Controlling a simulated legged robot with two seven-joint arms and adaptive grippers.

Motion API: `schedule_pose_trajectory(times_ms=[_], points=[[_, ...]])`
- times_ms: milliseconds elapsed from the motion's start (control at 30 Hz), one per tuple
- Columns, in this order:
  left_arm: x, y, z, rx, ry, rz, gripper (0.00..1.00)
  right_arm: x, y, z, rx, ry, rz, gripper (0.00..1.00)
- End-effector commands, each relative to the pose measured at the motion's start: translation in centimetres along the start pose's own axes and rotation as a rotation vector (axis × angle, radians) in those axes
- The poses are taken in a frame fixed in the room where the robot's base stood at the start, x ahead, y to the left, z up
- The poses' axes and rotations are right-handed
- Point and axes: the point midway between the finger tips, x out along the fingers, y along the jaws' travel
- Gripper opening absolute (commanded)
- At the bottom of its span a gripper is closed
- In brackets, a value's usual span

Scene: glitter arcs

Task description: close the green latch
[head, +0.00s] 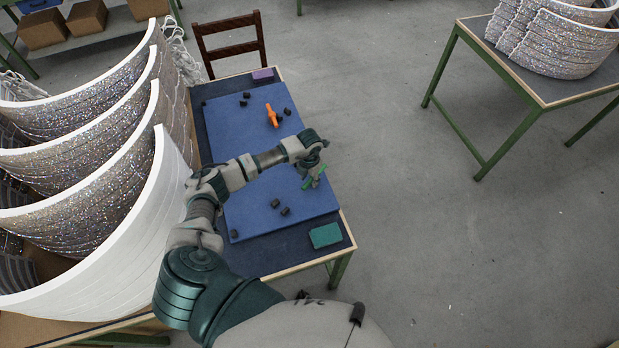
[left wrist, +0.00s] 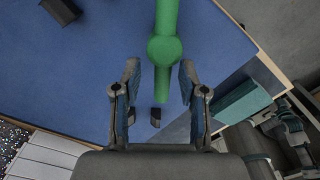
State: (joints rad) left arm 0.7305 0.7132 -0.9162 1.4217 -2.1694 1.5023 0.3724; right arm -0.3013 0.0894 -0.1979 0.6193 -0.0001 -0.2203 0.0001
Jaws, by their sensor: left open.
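The green latch (head: 314,178) is on the right edge of the blue board (head: 262,190), partly covered by my left gripper in the head view. In the left wrist view the green latch (left wrist: 165,50) shows as a bar with a round knob, and its lower end lies between the fingers. My left gripper (left wrist: 159,75) is open, with one finger on each side of the latch and a visible gap on both sides. In the head view my left gripper (head: 316,158) is right above the latch. Grey jointed parts of mine show at the wrist view's lower right; whether they include my right gripper is unclear.
An orange latch (head: 271,115) and several small black blocks (head: 276,203) are on the board. A teal box (head: 325,235) sits at the table's near corner. Large glittery arcs (head: 120,130) stand close on the left. A chair (head: 230,45) is behind the table.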

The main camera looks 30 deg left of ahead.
Motion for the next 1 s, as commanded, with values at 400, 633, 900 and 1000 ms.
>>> schedule_pose_trajectory(times_ms=[400,633,900,1000], points=[[0.1,-0.2,0.0,0.0,0.0,0.001,0.07,0.0,-1.6,-0.5,0.005,0.006,-0.018,0.5],[0.1,-0.1,0.1,0.001,-0.002,-0.002,0.0,0.0,-1.0,-0.4,0.002,0.005,-0.012,0.5],[0.2,0.1,0.1,0.042,-0.004,0.0,0.0,0.5,-0.8,-0.3,0.001,0.004,-0.009,0.5],[0.2,0.3,0.2,0.087,-0.004,0.0,0.0,0.9,-0.8,-0.2,0.001,0.004,-0.009,0.5]])
